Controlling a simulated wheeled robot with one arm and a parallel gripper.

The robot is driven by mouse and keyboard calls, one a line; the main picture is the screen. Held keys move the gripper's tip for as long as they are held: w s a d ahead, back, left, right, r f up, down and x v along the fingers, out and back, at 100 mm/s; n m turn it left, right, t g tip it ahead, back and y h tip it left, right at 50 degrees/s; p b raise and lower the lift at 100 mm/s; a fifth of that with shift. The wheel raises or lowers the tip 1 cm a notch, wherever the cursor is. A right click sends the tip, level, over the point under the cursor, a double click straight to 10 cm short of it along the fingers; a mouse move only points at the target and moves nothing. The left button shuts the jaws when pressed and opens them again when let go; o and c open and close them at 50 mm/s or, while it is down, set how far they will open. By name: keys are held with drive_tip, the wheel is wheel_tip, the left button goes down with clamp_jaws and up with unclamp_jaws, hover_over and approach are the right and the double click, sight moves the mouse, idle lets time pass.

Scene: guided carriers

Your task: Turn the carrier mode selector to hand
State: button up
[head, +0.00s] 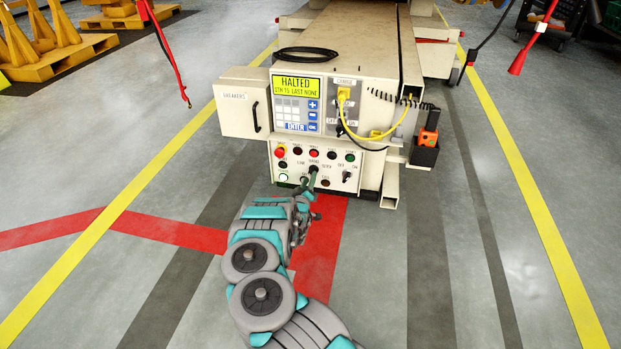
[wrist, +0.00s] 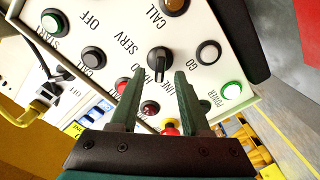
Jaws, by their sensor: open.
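The mode selector is a small black knob (wrist: 158,62) on the carrier's cream control panel (head: 325,160), with lettering around it that includes LINE and SERV. In the wrist view, my gripper (wrist: 160,72) is open, with one green finger on each side just short of the knob. I cannot tell whether the fingers touch it. The third label is partly hidden by a finger, and the knob's exact pointing is hard to read. In the head view, my gripper (head: 313,175) reaches the lower panel and partly covers the selector.
Buttons crowd around the knob, including a lit green power button (wrist: 232,90) and a red emergency button (head: 280,152). The display (head: 297,84) reads HALTED. A yellow cable (head: 372,135) hangs at the charge port. A breakers box (head: 235,108) juts out left.

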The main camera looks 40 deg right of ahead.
drive_tip(key=shift+x, duration=1.15)
drive_tip(key=shift+c, duration=0.2)
clamp_jaws()
